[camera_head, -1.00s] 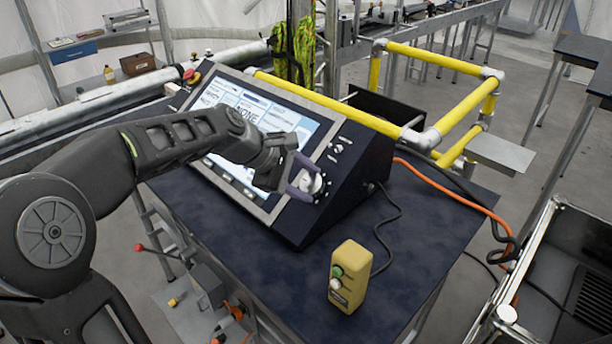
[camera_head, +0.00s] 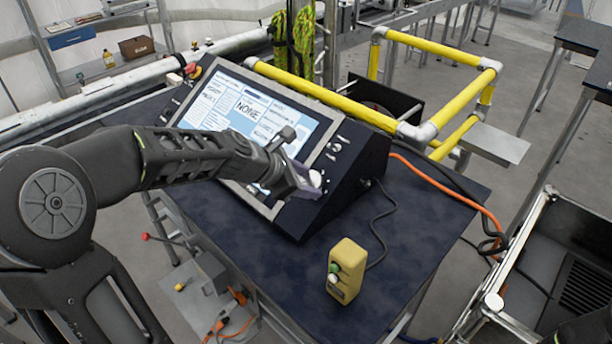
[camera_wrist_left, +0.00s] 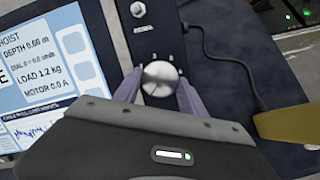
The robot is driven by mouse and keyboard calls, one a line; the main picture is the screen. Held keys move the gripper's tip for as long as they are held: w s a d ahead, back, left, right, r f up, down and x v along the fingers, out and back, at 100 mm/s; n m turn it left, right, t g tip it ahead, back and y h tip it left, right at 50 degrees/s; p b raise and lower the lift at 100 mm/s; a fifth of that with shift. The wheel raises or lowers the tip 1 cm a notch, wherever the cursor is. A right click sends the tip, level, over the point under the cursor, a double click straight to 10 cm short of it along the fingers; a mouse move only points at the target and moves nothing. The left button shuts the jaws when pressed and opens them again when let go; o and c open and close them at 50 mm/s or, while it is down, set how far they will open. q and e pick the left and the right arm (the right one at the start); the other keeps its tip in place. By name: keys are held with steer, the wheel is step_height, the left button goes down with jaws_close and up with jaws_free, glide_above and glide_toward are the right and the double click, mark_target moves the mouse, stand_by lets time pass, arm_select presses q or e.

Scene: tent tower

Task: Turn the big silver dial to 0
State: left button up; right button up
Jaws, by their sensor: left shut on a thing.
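The big silver dial (camera_wrist_left: 160,82) sits on the dark side strip of the console, right of its screen. In the left wrist view, my left gripper (camera_wrist_left: 158,88) has its two purple fingers on either side of the dial, shut on it. In the head view, the dial (camera_head: 316,178) shows partly past my left gripper (camera_head: 306,184). Small markings show around the dial's upper edge, but its pointer cannot be read. My right gripper is not in view.
Small knobs (camera_head: 336,147) sit above the dial on the console. A yellow box with buttons (camera_head: 346,270) stands on the dark tabletop (camera_head: 400,240) at the front right. A black cable runs from the console's side. Yellow rails (camera_head: 455,100) stand behind.

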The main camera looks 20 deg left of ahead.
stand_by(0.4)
arm_select(q)
steer(key=o, duration=1.1)
steer(key=v, duration=0.7)
steer(key=shift+s+a+r+p, duration=0.15)
steer(key=shift+s+r+p, duration=0.15)
steer(key=shift+p, duration=0.1)
